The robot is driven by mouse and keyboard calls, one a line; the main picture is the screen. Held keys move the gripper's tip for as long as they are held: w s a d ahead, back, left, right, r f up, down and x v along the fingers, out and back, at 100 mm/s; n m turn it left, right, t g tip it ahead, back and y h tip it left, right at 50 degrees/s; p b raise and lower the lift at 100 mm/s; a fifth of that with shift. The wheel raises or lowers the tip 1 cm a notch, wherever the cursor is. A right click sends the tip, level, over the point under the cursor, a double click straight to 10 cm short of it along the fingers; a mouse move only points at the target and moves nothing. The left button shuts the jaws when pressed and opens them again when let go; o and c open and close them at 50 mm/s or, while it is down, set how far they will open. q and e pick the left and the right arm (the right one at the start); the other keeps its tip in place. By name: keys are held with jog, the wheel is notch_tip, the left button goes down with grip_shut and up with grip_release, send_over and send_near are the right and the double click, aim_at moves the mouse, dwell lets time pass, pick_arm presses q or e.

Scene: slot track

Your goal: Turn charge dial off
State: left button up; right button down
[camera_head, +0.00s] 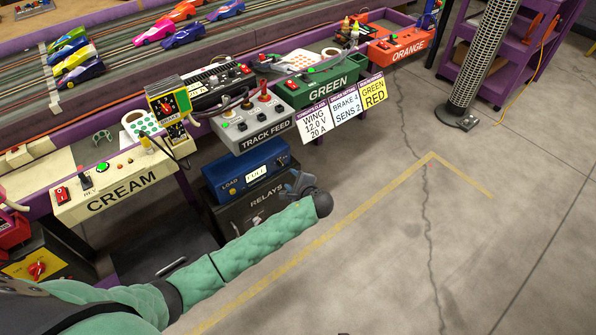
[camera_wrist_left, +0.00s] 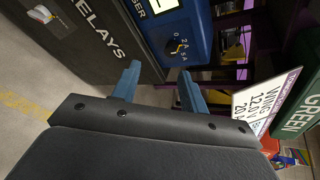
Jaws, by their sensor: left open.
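The charge dial (camera_wrist_left: 176,46) is a black knob with a yellow mark on the face of a blue charger box (camera_wrist_left: 162,17), seen in the left wrist view. White marks around it include 0, 2A and 5A; I cannot tell which one it points at. In the head view the blue box (camera_head: 222,186) has a lit meter and sits on the black RELAYS box (camera_head: 236,215). My left gripper (camera_head: 299,184) is in front of these boxes. In the left wrist view its two blue fingers (camera_wrist_left: 158,86) are apart and empty, short of the dial. My right gripper is not in view.
The TRACK FEED box (camera_head: 265,133) overhangs above the blue box. White setting cards (camera_head: 316,122) hang to its right, by the GREEN box (camera_head: 335,84). The CREAM panel (camera_head: 130,183) is left. Open concrete floor (camera_head: 370,250) lies right of my arm.

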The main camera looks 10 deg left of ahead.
aim_at(282, 166)
pick_arm(q)
jog(key=shift+w+a+f+m+t+y+b, duration=0.15)
jog(key=shift+w+a+f+m, duration=0.2)
jog(key=shift+w+a+m, duration=0.65)
jog(key=shift+w+a+f+m+t+y+b, duration=0.15)
jog(key=shift+w+a+f+m, duration=0.4)
jog(key=shift+w, duration=0.7)
jog(key=shift+w+a+f+m+t, duration=0.2)
jog(key=shift+w+a+m, duration=0.6)
jog(key=shift+w+m, duration=0.3)
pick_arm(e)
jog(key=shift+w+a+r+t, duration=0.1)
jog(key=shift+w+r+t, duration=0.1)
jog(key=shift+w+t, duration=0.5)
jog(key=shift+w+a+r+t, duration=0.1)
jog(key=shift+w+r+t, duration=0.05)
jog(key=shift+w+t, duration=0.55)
pick_arm(q)
grip_shut()
